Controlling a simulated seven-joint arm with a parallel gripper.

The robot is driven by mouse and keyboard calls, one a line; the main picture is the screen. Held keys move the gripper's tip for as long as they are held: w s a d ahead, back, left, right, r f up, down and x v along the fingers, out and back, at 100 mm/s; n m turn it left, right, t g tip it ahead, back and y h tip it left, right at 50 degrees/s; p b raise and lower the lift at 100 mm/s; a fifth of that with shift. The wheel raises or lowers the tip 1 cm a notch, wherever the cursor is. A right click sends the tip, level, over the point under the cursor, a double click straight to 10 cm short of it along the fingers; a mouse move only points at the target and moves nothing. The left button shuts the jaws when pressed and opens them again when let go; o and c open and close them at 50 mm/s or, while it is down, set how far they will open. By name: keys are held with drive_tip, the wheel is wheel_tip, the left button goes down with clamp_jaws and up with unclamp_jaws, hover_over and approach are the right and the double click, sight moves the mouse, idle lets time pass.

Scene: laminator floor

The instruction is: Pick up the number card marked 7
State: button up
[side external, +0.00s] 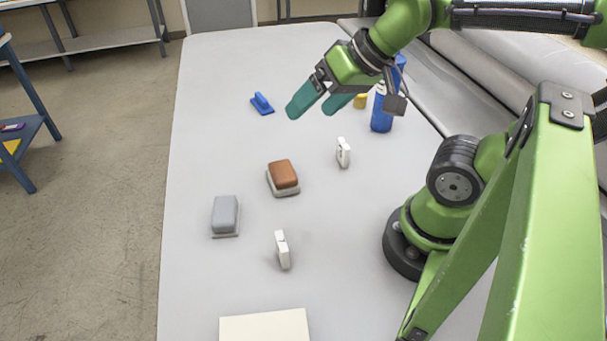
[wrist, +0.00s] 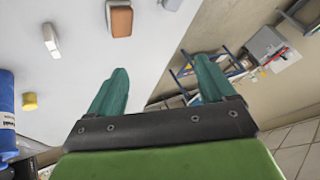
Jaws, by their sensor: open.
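Two small white upright pieces stand on the pale table (side external: 200,130). One (side external: 343,152) is right of centre and the other (side external: 282,249) is nearer the front. I cannot read a 7 or any other number on either, so I cannot tell which is the card marked 7. One white piece also shows in the wrist view (wrist: 51,40). My gripper (side external: 312,108) is open and empty, its teal fingers apart above the far part of the table. In the wrist view (wrist: 163,66) nothing lies between the fingers.
A brown block on a pale base (side external: 284,174) and a grey one (side external: 225,214) sit mid-table. A blue handled tool (side external: 262,104), blue bottle (side external: 381,112) and yellow piece (side external: 361,101) are farther back. A cream slab (side external: 265,327) lies in front. The table's left strip is clear.

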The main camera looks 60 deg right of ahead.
drive_tip(key=n+g+h, duration=0.2)
drive_tip(key=n+g, duration=0.5)
drive_tip(key=n, duration=0.7)
hover_over(279, 242)
wheel_tip(279, 242, down, 8)
drive_tip(key=f, duration=0.9)
drive_tip(key=shift+s+f, duration=0.2)
drive_tip(key=shift+f, duration=0.1)
drive_tip(key=f, duration=0.6)
drive_tip(key=shift+w+f, duration=0.2)
drive_tip(key=shift+w, duration=0.05)
drive_tip(key=c, duration=1.1)
